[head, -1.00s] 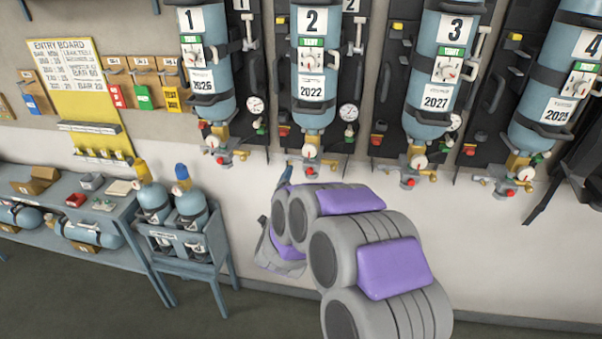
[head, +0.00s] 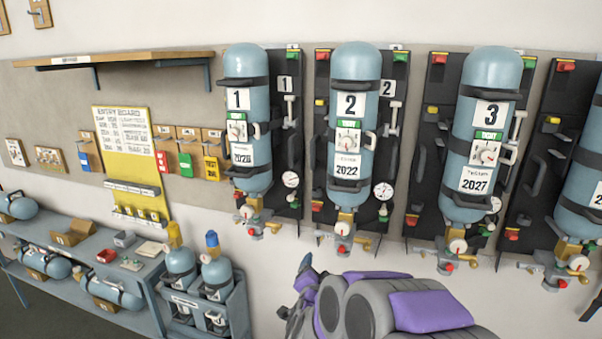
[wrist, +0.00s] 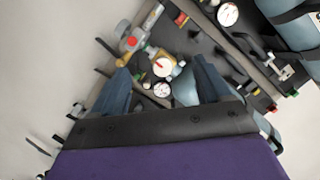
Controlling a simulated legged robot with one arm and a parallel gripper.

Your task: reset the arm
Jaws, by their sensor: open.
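My gripper shows in the wrist view (wrist: 160,92), with its two dark blue fingers apart and nothing between them. Beyond the gap are a brass valve and a round gauge (wrist: 163,67), apart from the fingers as far as I can tell. In the head view my gripper (head: 306,264) is a small dark tip at the end of my grey and purple arm. The arm is folded low in the picture, below cylinder 2 (head: 352,115) and to the left of cylinder 3 (head: 487,125). The arm links hide part of the gripper.
Cylinder 1 (head: 247,120) and the others hang on black wall panels, with gauges and valves below. An entry board (head: 122,130) with tags hangs left, under a shelf (head: 130,59). A bench (head: 60,288) and a cylinder rack (head: 205,312) stand lower left.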

